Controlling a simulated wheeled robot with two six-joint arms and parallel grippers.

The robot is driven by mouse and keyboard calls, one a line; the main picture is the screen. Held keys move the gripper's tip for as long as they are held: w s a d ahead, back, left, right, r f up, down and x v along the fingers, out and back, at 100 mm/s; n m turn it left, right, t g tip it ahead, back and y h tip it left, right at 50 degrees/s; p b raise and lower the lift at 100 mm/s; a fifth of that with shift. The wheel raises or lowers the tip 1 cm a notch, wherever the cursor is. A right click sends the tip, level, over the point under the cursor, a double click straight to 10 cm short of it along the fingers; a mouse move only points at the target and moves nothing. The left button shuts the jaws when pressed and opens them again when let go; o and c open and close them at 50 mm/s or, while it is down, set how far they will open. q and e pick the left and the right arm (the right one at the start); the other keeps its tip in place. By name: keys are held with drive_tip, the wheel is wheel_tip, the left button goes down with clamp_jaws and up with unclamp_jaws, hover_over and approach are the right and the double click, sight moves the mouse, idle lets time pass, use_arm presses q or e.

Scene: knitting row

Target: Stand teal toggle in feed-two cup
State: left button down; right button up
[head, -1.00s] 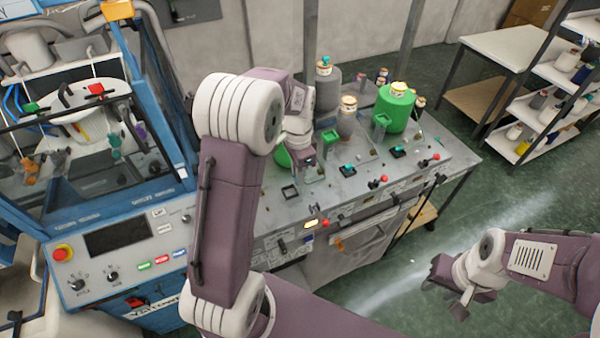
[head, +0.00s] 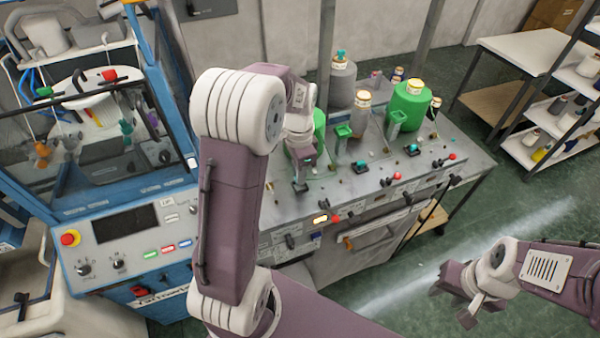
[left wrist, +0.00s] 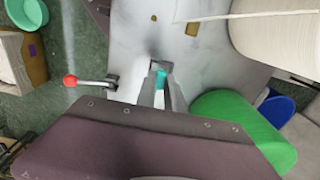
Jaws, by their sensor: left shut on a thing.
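My left gripper (head: 302,182) is shut on the teal toggle, low over the left end of the machine's sloped panel. The teal toggle (left wrist: 161,79) shows between the fingers in the left wrist view; the fingers hide most of it. A small dark square cup (head: 300,188) lies at the fingertips in the head view, partly covered. I cannot tell whether the toggle touches it, nor read its feed number. Two more dark cups with teal pieces, a middle one (head: 360,167) and a right one (head: 413,150), sit farther right. My right gripper (head: 453,305) is open and empty over the floor.
A green yarn cone (head: 408,108) and a grey cone (head: 342,85) stand behind the panel. A red-knobbed lever (left wrist: 72,80) is near the fingers in the left wrist view. A blue-framed machine (head: 115,215) stands left.

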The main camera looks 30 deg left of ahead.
use_arm(q)
drive_tip(key=shift+f, duration=0.15)
drive_tip(key=shift+f+b, duration=0.75)
drive_tip(key=shift+f, duration=0.15)
drive_tip(key=c, duration=1.4)
unclamp_jaws()
drive_tip(key=shift+o, duration=0.2)
drive_tip(key=shift+r, duration=0.1)
wheel_tip(320, 180, up, 8)
drive_tip(key=shift+f+b, duration=0.1)
drive_tip(key=shift+b, duration=0.8)
drive_tip(key=shift+r, duration=0.6)
